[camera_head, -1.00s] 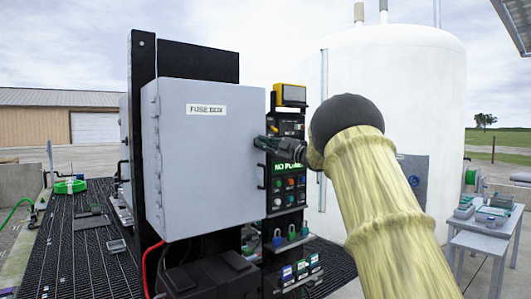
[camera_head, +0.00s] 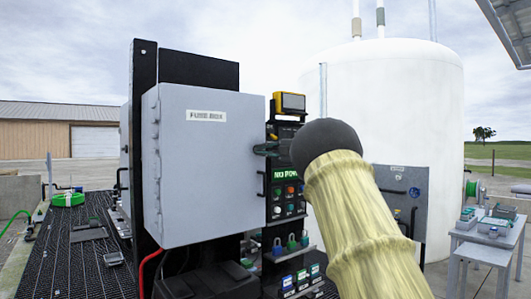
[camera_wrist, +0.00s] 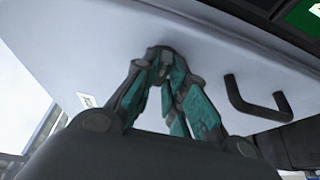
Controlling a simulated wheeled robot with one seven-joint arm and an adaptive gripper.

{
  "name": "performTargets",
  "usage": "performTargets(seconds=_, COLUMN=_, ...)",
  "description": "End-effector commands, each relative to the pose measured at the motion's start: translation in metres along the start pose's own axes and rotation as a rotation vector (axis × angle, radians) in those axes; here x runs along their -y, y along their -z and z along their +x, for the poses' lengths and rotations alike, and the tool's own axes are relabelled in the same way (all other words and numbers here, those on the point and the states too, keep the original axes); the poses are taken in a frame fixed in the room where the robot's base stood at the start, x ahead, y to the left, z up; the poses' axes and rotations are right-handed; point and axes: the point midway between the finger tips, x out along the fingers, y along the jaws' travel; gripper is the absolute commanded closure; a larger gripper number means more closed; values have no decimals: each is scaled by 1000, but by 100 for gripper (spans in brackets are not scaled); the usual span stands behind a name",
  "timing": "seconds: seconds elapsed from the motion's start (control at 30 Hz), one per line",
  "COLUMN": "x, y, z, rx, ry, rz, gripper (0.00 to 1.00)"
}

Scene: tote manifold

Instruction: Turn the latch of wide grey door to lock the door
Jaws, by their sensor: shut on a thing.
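The wide grey door (camera_head: 205,170), labelled FUSE BOX, is the front of a box on a black post in the head view. It looks shut. My gripper (camera_head: 266,149) is at its right edge, partly hidden by my arm. In the wrist view, my gripper (camera_wrist: 168,68) has its teal fingers closed together against the pale door face (camera_wrist: 110,35). The fingertips are shut on a small dark part, which seems to be the latch; the fingers hide most of it, so its angle cannot be told. A black pull handle (camera_wrist: 257,107) is to the right of the fingers.
A black panel with buttons (camera_head: 288,190) and a yellow-topped meter (camera_head: 290,103) stands just right of the door. Coloured padlocks (camera_head: 291,243) hang below. A white tank (camera_head: 400,110) rises behind, and a small grey table (camera_head: 484,245) is at the right.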

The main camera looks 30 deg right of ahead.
Motion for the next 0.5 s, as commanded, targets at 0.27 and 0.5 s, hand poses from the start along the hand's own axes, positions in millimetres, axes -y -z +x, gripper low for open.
performTargets(seconds=0.27, x=-8, y=2, z=1, rx=0, ry=-5, rz=-14, gripper=100)
performTargets(seconds=0.5, x=-8, y=2, z=2, rx=0, ry=-5, rz=-13, gripper=70)
